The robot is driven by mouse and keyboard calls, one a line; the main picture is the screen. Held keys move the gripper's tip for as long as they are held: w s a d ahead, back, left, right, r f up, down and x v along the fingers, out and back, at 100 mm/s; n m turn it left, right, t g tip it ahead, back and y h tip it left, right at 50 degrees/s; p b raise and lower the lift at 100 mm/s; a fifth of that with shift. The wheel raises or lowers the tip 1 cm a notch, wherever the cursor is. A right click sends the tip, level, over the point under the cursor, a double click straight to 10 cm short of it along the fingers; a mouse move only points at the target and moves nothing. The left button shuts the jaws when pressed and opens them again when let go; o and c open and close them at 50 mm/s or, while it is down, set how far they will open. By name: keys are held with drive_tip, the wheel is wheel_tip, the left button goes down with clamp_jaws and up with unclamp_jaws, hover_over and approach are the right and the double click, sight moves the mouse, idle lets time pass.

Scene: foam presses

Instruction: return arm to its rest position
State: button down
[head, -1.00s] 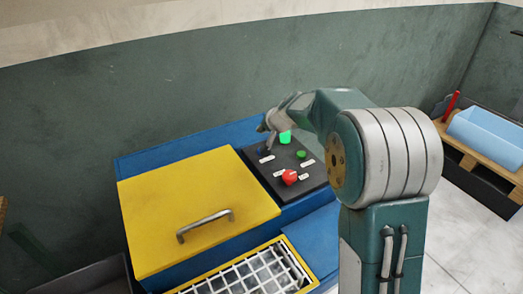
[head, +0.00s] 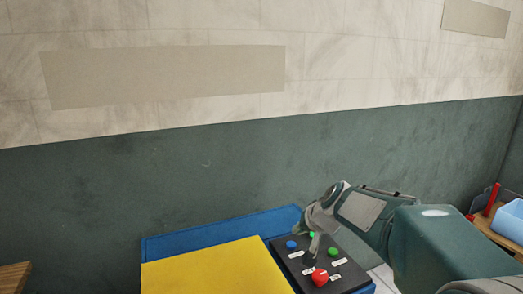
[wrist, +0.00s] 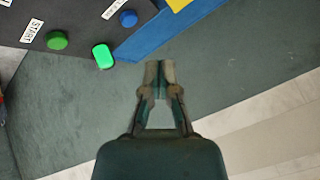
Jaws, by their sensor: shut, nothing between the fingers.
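In the head view the gripper partly hides that button. My arm reaches in from the lower right and is bent.
The panel has a red knob (head: 319,277), a dark green button (head: 334,251) and a blue button (head: 291,244). A yellow lid (head: 210,268) lies left of it on the blue press (head: 225,228). The wall stands close behind. A light blue bin (head: 508,220) is at far right.

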drive_tip(key=s+d+n+h, duration=0.1)
drive_tip(key=s+d+h, duration=0.1)
drive_tip(key=s, duration=1.3)
drive_tip(key=s+d+g+h, duration=0.1)
drive_tip(key=s+d+h, duration=0.1)
drive_tip(key=s, duration=1.3)
drive_tip(key=shift+d+f+n+g, duration=0.3)
drive_tip(key=shift+d+n, duration=0.1)
drive_tip(key=shift+d, duration=0.5)
drive_tip(key=shift+s, duration=0.1)
